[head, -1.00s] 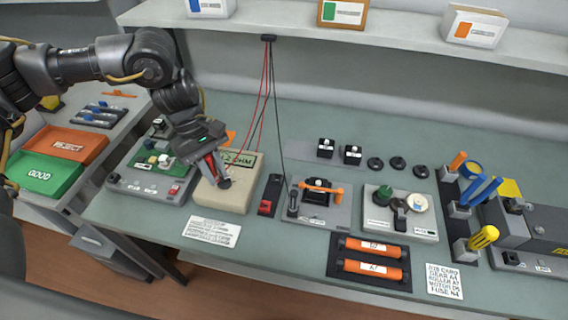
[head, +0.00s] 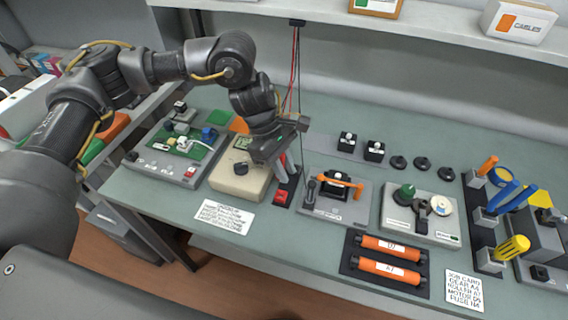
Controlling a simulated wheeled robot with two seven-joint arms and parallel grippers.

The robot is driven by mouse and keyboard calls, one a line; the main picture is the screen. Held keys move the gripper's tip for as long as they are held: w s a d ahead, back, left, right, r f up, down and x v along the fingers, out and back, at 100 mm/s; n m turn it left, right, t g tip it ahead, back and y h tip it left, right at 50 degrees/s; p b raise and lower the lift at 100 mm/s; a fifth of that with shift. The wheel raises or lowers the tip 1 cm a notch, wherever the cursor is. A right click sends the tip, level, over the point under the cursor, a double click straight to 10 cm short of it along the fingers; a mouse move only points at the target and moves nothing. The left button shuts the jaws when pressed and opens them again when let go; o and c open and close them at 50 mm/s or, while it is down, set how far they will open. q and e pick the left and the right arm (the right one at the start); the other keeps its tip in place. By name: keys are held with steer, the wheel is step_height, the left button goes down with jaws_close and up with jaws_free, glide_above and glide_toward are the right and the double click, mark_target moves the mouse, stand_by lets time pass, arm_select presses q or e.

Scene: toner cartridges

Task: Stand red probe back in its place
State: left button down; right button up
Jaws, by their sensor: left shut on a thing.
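My left gripper (head: 282,160) is shut on the red probe (head: 283,167), held roughly upright, just above the black strip with the red block (head: 282,197). The probe is mostly hidden by the fingers, and I cannot tell whether its tip touches the strip. The beige meter (head: 238,182) with a black dial and green display stands just left of the gripper, its display partly covered. Red leads (head: 293,72) run from a black hanger on the shelf down behind my gripper. My right gripper is not in view.
A board tester (head: 182,150) with a green board stands left of the meter. Right of the strip is a grey fixture (head: 337,196) with an orange handle. Orange rollers (head: 391,248) lie in a black tray in front. A paper card (head: 224,217) lies before the meter.

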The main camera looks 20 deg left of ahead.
arm_select(q)
steer(key=shift+f+b, duration=0.55)
steer(key=shift+f, duration=1.55)
steer(key=shift+a, duration=0.1)
steer(key=shift+s+b, duration=0.1)
steer(key=shift+b, duration=0.35)
steer(key=shift+f, duration=0.2)
steer(key=shift+f+b, duration=0.7)
steer(key=shift+b, duration=0.25)
steer(key=shift+f, duration=0.1)
